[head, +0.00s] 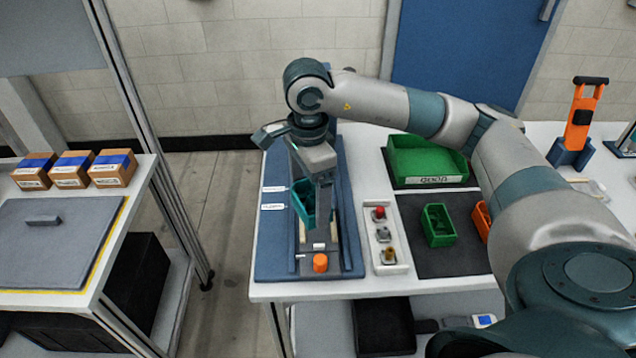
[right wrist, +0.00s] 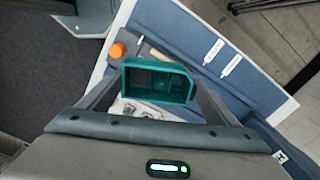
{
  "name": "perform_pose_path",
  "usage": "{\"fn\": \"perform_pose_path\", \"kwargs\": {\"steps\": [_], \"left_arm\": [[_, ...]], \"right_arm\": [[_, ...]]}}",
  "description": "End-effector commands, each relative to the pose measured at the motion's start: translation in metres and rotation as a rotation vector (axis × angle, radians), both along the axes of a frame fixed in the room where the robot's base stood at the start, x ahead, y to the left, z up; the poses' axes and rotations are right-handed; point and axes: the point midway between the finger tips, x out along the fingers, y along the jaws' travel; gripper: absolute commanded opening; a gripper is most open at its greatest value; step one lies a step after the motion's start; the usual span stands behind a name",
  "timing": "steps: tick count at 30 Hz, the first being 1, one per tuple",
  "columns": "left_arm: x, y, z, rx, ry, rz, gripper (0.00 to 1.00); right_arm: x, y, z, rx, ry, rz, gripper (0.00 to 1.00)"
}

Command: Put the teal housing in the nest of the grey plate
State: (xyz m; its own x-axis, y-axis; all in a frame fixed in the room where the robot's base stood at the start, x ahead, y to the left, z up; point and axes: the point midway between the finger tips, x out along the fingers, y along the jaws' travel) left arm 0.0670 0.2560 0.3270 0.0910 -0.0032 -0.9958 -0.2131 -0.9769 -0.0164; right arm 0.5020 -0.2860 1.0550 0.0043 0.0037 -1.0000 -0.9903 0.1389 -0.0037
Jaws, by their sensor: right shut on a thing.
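The teal housing (head: 303,203) is an open box held in my right gripper (head: 318,200). In the right wrist view the housing (right wrist: 158,82) sits between the two fingers with its open side and inner walls showing. My right gripper is shut on it. The grey plate (head: 338,264) lies on the blue base at the left of the table, below the housing, with an orange knob (head: 320,262) at its front end. The housing and gripper hide much of the plate and its nest; I cannot tell the housing's height above it. My left gripper is not in view.
Right of the blue base (head: 268,262) stands a white button box (head: 404,263). A green tray (head: 425,155), a small green bin (head: 438,226) and an orange bin (head: 482,222) are further right. Cardboard boxes (head: 71,169) stand on the left bench.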

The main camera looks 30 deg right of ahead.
Motion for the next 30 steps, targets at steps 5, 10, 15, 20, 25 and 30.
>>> {"fn": "perform_pose_path", "kwargs": {"steps": [5, 10, 15, 20, 25, 30], "left_arm": [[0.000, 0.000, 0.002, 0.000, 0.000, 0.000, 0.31], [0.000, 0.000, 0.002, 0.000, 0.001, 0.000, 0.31], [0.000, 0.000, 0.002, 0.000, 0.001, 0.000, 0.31], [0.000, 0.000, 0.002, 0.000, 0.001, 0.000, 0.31], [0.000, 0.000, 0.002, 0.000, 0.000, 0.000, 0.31], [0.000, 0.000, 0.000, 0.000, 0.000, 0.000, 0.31]], "right_arm": [[0.003, -0.017, 0.005, -0.001, 0.006, -0.273, 0.59], [0.005, -0.024, 0.008, -0.001, 0.008, -0.394, 0.59], [0.005, -0.025, 0.008, -0.002, 0.008, -0.414, 0.59], [0.005, -0.025, 0.008, -0.002, 0.008, -0.413, 0.59], [0.005, -0.025, 0.007, -0.002, 0.008, -0.412, 0.59], [0.005, -0.025, 0.001, -0.002, 0.009, -0.411, 0.59]]}}
